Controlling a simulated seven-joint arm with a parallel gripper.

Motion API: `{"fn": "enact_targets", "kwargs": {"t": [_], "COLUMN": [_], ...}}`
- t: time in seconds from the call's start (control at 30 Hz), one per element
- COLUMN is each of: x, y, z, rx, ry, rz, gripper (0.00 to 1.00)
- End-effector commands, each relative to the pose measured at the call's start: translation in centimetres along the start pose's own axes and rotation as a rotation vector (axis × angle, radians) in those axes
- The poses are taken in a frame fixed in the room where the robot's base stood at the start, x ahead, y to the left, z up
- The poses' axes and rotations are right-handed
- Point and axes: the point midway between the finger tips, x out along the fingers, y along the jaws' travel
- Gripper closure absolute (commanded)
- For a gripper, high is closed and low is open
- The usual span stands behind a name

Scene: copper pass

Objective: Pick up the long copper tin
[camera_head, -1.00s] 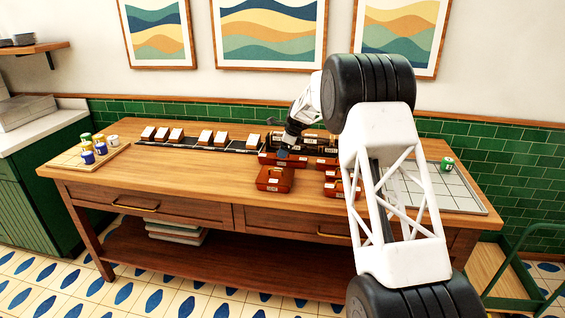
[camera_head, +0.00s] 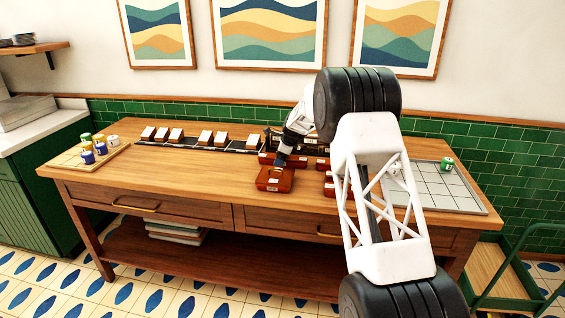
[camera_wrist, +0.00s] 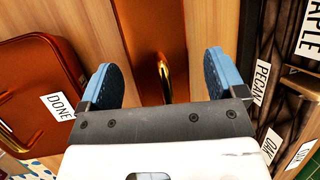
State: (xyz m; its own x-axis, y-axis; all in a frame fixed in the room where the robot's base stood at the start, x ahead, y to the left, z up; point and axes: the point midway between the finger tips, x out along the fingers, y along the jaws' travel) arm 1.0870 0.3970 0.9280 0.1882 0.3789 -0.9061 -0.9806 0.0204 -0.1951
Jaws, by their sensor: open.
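A long copper tin (camera_wrist: 150,25) with a brass handle (camera_wrist: 166,78) lies below my gripper (camera_wrist: 162,78) in the wrist view. The two blue-padded fingers are open and stand on either side of the handle, apart from it. I cannot tell how far above the tin they are. In the head view the long tin (camera_head: 298,161) lies in front of the dark boxes, partly hidden by my gripper (camera_head: 281,160). A wider copper tin (camera_head: 274,181) lies in front of it; it also shows at the left of the wrist view, labelled DONE (camera_wrist: 40,85).
Dark boxes (camera_wrist: 275,75) labelled PECAN and OAK stand close on the right in the wrist view. A row of white-topped blocks (camera_head: 205,137) runs along the back. A tray with jars (camera_head: 75,157) is at left, a grey grid tray (camera_head: 435,190) at right. The table's front left is clear.

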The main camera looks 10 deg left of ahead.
Motion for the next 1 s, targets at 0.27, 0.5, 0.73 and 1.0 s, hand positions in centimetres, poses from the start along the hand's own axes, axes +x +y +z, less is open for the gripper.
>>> {"fn": "enact_targets", "kwargs": {"t": [0.27,0.5,0.73,1.0], "x": [-0.02,-0.03,-0.03,-0.11], "y": [0.01,0.00,0.01,-0.03], "z": [0.01,0.02,0.02,0.06], "rx": [0.000,0.000,0.000,-0.001], "ry": [0.000,0.000,0.000,0.000], "rz": [0.000,0.000,0.000,-0.001], "gripper": [0.11,0.26,0.61,0.82]}}
